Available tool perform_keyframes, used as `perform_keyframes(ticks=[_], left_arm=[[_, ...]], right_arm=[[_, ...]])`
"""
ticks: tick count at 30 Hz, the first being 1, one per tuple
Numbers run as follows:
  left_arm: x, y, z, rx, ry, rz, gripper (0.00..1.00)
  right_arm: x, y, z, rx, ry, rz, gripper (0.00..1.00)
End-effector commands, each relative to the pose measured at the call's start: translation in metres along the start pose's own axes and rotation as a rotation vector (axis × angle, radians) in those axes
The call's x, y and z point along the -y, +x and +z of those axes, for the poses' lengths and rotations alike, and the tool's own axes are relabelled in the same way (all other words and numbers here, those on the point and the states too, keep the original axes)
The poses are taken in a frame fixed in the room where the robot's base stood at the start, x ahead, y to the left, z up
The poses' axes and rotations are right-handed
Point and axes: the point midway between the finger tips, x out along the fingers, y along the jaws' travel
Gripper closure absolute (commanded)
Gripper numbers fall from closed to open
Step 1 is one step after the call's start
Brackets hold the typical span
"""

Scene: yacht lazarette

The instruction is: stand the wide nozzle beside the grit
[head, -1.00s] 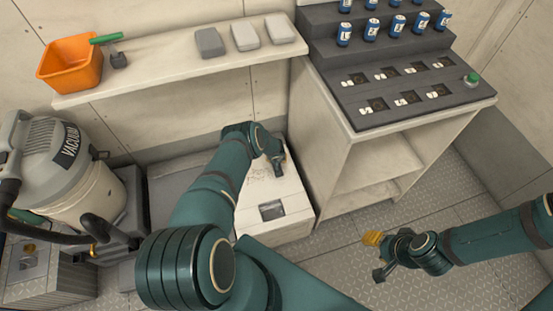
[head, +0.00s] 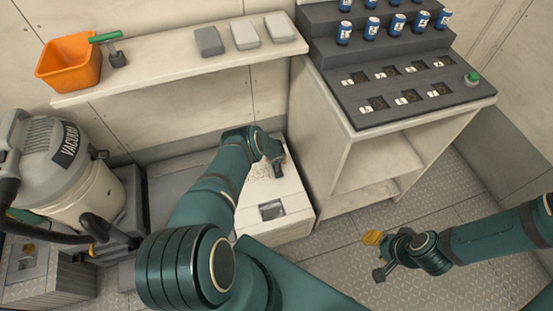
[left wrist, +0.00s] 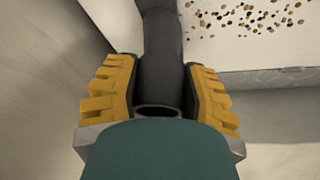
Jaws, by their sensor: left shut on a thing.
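The grit (head: 262,171) is a scatter of small dark and tan specks on top of the white box (head: 288,207). It also shows at the upper right of the left wrist view (left wrist: 250,17). My left gripper (head: 279,165) is over the box top, just right of the grit. In the left wrist view its yellow-padded fingers (left wrist: 160,95) are shut on a dark tube, the nozzle (left wrist: 162,45), with a round open end towards me. The nozzle's far end is out of that view, so I cannot tell whether it touches the box. My right gripper (head: 376,256) is open and empty above the floor.
A vacuum (head: 72,170) stands at the left. A shelf (head: 180,72) above the box carries an orange bin (head: 68,62), a green-handled tool (head: 112,48) and several pads. A white cabinet (head: 345,150) with cans on its stepped top stands right of the box.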

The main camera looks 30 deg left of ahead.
Motion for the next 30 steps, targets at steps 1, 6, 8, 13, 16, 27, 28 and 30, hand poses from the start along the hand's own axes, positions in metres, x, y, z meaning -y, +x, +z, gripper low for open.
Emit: perform_keyframes(ticks=[1,6,8,13,16,27,28,30], left_arm=[[0.0,0.001,0.001,0.001,-0.001,0.0,0.94],[0.0,0.003,0.001,-0.001,-0.001,-0.001,0.47],[0.0,0.003,0.001,0.0,0.0,-0.001,0.26],[0.0,0.003,0.001,0.0,0.0,0.0,0.26],[0.0,0.003,0.001,0.0,0.0,0.0,0.26],[-0.006,-0.008,0.001,-0.006,0.013,0.004,0.26],[-0.006,-0.009,0.001,-0.007,0.013,0.004,0.26],[-0.005,-0.014,0.001,-0.006,0.012,0.003,0.26]], right_arm=[[0.0,0.0,0.0,0.0,0.0,0.0,0.53],[0.0,0.0,0.0,0.0,0.0,0.0,0.53],[0.0,0.0,0.0,0.0,0.0,0.0,0.53],[0.0,0.0,0.0,0.0,0.0,0.0,0.53],[0.0,0.0,0.0,0.0,0.0,0.0,0.53],[0.0,0.0,0.0,0.0,0.0,0.0,0.53],[0.0,0.0,0.0,0.0,0.0,0.0,0.53],[0.0,0.0,0.0,0.0,0.0,0.0,0.53]])
